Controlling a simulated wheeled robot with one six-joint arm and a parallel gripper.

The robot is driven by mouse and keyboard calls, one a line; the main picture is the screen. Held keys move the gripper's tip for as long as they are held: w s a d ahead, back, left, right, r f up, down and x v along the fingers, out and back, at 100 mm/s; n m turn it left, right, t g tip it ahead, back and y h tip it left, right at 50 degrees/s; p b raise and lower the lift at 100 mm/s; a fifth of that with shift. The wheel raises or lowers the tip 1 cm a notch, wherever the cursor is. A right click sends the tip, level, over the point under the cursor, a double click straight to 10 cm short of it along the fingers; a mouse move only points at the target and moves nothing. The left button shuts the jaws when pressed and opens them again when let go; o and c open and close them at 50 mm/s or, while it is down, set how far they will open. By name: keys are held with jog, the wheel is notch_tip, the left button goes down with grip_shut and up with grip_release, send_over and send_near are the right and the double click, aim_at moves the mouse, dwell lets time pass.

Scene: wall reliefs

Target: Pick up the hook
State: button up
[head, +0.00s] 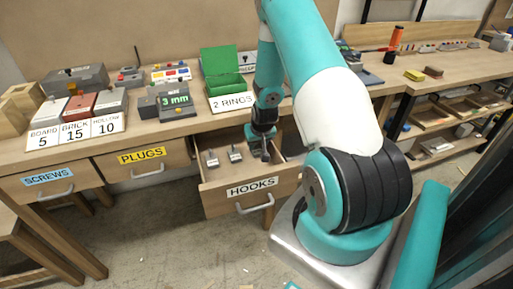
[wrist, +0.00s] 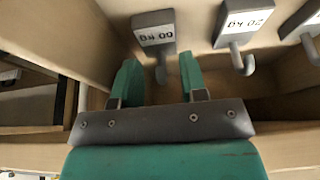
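The open drawer labelled HOOKS (head: 222,204) holds grey hooks, each with a plate bearing a white label. In the head view, one hook (head: 211,158) is at the left and another hook (head: 235,153) is nearer the middle. My gripper (head: 263,152) reaches down into the drawer's right part and hides what is below it. In the wrist view, my gripper (wrist: 159,72) is open. The nearest hook (wrist: 154,34) has its curved end between the fingertips, with gaps visible on both sides. A second hook (wrist: 241,28) and a third hook (wrist: 304,22) are to the right.
Drawer walls surround the hooks closely. The workbench above carries a green box (head: 221,68), a 2 RINGS sign (head: 231,102) and a 3 mm case (head: 177,105). Shelves with trays (head: 432,115) stand at right.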

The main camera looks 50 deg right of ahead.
jog(key=shift+w+d+f, duration=0.2)
jog(key=shift+f, duration=0.4)
grip_shut()
jog(key=shift+r, duration=0.1)
